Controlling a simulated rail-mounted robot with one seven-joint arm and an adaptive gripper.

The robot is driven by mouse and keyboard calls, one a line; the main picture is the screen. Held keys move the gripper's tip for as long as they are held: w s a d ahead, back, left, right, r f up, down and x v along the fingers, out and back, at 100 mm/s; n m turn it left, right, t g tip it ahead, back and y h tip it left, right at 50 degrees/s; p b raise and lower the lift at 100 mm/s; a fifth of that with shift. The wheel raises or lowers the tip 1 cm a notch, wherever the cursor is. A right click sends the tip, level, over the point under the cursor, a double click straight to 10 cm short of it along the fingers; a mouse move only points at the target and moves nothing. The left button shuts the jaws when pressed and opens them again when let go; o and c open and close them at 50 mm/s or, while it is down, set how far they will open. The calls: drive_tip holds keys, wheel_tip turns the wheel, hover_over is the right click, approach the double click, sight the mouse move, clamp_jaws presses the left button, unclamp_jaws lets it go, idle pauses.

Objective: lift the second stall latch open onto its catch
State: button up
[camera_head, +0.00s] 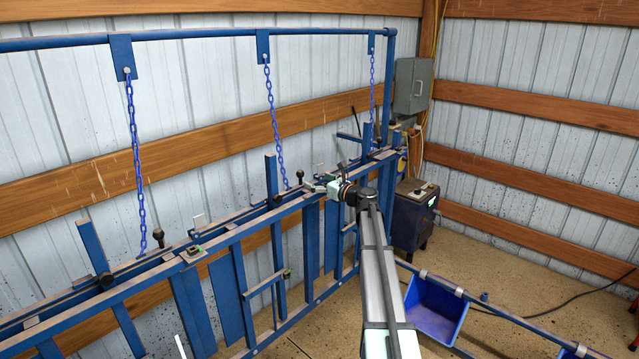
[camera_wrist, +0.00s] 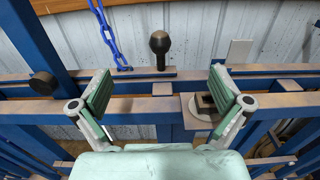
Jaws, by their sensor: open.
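The second stall latch shows as a black ball-topped handle (camera_head: 300,177) standing upright on the rear blue rail, beside the foot of the middle chain. It also shows in the wrist view (camera_wrist: 159,44), beyond my fingertips and about midway between them. My gripper (camera_wrist: 161,92) is open and empty, with its two green-padded fingers spread wide. In the head view my gripper (camera_head: 322,187) is just right of the handle, over the front rail. A small plate with a dark square block (camera_wrist: 203,103) is partly hidden by the right finger. I cannot tell which part is the catch.
Blue chains hang from the top bar, the middle one (camera_head: 275,110) close to the handle. Another ball-topped handle (camera_head: 158,236) stands at left. Upright blue posts (camera_head: 271,178) rise near my gripper. A blue bin (camera_head: 435,305) hangs at lower right, with open floor beyond.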

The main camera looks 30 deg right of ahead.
sight(303, 175)
drive_tip(key=shift+x, duration=4.2)
drive_tip(key=shift+f, duration=0.1)
clamp_jaws()
